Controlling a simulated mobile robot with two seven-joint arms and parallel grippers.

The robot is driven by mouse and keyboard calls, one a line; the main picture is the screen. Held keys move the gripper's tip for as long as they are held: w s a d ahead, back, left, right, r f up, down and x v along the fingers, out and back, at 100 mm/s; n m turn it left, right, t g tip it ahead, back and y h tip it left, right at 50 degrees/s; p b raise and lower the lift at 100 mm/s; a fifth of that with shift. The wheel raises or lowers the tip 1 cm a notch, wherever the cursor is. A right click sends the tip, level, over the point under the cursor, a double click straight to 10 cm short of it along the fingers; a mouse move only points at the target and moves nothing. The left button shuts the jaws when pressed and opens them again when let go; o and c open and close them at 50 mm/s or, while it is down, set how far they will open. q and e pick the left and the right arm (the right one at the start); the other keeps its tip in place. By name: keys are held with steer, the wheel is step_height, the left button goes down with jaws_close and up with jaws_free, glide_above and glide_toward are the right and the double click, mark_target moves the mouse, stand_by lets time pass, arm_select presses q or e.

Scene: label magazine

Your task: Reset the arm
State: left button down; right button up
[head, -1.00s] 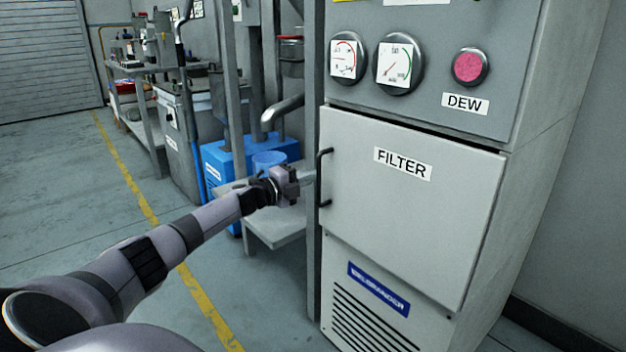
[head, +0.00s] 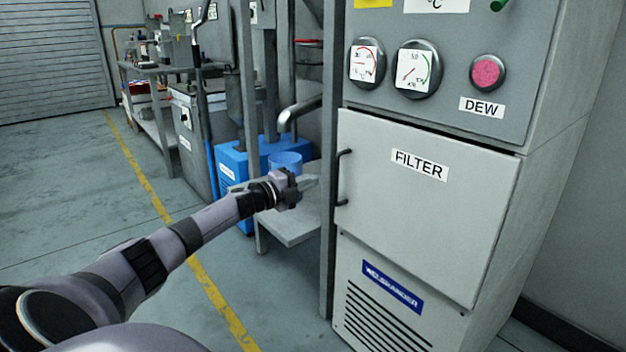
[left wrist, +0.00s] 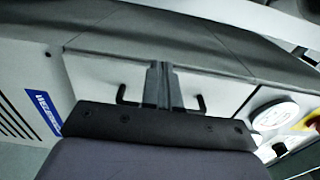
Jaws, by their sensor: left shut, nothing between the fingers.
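My left arm reaches in from the lower left of the head view. Its gripper (head: 310,182) is shut and empty, left of the grey FILTER door (head: 420,215) and its black bar handle (head: 342,178). A gap shows between the fingertips and the handle in the head view. In the left wrist view the closed fingers (left wrist: 163,85) point at the door, and the handle's two ends show on either side of them; its middle is hidden. The door looks closed. My right gripper is not in view.
The cabinet's upper panel carries two gauges (head: 418,69) and a pink DEW button (head: 488,72). A grey post (head: 329,200) stands at the cabinet's left edge. Behind the gripper are a low grey stand (head: 285,232) and a blue unit (head: 232,165). Open floor lies left.

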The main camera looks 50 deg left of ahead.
arm_select(q)
steer(key=s+a, duration=0.5)
steer(key=a, duration=0.2)
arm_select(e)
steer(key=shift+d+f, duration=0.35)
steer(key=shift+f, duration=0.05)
arm_select(q)
steer(key=shift+s, duration=0.1)
